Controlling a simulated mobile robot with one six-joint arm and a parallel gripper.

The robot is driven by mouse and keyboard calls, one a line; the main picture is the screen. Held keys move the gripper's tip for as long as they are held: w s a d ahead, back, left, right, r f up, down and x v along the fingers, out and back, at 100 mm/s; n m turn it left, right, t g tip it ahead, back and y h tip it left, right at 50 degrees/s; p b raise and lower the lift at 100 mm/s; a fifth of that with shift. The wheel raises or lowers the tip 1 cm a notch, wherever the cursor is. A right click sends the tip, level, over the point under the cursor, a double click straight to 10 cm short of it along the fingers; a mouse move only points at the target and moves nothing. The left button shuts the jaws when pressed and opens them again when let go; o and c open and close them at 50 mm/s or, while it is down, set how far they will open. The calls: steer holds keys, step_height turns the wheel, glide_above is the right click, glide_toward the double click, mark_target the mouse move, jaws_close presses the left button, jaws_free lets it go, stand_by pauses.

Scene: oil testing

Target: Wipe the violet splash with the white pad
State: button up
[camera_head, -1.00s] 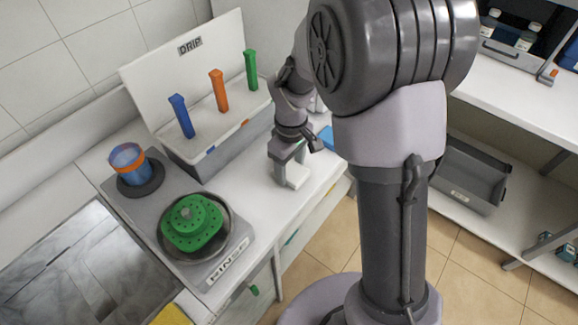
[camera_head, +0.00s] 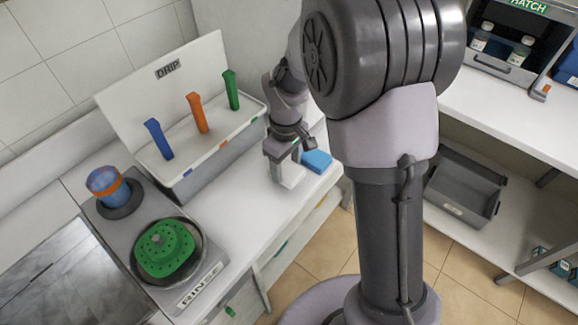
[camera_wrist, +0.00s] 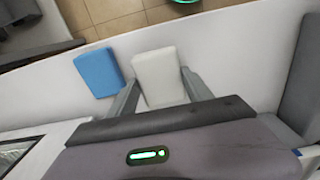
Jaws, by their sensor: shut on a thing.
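The white pad (camera_head: 289,174) is at my gripper (camera_head: 283,153), over the white bench beside the rack. In the wrist view the white pad (camera_wrist: 159,72) sits between the two fingers of my gripper (camera_wrist: 161,88), which is shut on it. I cannot tell whether the pad touches the bench. A blue pad (camera_head: 317,161) lies on the bench just right of the white one; in the wrist view the blue pad (camera_wrist: 98,72) is at the left, apart from it. No violet splash shows in either view.
A "DRIP" rack (camera_head: 205,160) holds blue, orange and green upright pieces left of my gripper. A "RINSE" unit (camera_head: 205,287) carries a green perforated piece (camera_head: 165,249) and a blue cup (camera_head: 107,188). A grey bin (camera_head: 463,187) is on the right shelf. The bench front (camera_head: 240,230) is clear.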

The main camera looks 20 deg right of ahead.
steer(key=shift+w+r+p, duration=0.15)
steer(key=shift+r+p, duration=0.45)
steer(key=shift+r, duration=0.35)
steer(key=shift+r+p, duration=1.3)
steer(key=shift+r, duration=0.25)
